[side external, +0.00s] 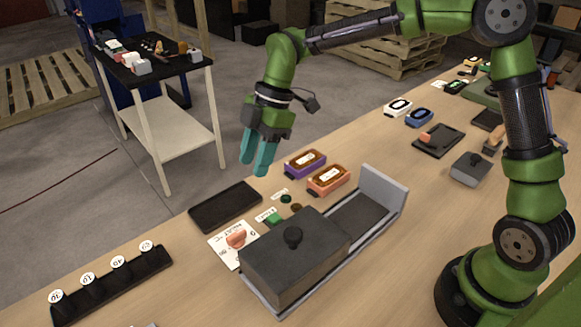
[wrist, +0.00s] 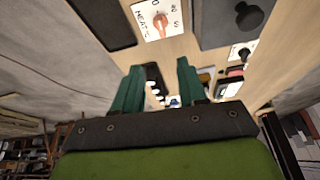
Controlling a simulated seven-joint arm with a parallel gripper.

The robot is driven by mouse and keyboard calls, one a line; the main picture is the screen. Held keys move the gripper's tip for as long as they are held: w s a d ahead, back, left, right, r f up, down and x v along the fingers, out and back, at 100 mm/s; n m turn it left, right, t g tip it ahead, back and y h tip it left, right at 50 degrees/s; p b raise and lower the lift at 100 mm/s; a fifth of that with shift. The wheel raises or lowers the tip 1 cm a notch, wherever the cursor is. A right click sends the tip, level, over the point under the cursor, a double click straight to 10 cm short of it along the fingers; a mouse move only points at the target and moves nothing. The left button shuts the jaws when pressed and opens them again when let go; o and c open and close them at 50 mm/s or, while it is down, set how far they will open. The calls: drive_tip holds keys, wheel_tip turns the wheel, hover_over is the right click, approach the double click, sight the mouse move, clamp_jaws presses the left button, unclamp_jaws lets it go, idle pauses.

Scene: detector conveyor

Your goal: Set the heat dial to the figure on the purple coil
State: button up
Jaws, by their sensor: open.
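The purple coil (side external: 291,168) sits on the table with a brown top and a white label; its figure is too small to read. An orange coil (side external: 327,186) is beside it. The heat dial (side external: 236,239) is an orange-red pointer knob on a white printed card beside the grey box; it also shows at the top of the wrist view (wrist: 163,22), where the card reads HEAT. The exact setting is not clear. My gripper (side external: 254,166) has teal fingers that are apart and empty, above the table's far edge, left of the purple coil. Its fingers also show in the wrist view (wrist: 160,66).
A grey box with a black knob (side external: 293,238) stands over the conveyor (side external: 360,212). A green button (side external: 273,217) is near the dial. A black tray (side external: 225,207) lies flat. A black rack (side external: 115,284) with numbered discs is at front left. Table between tray and rack is bare.

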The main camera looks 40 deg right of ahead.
sight(236, 233)
drive_tip(key=shift+n, duration=0.4)
drive_tip(key=x, duration=1.7)
drive_tip(key=shift+s+d, duration=0.1)
drive_tip(key=shift+d, duration=0.05)
clamp_jaws()
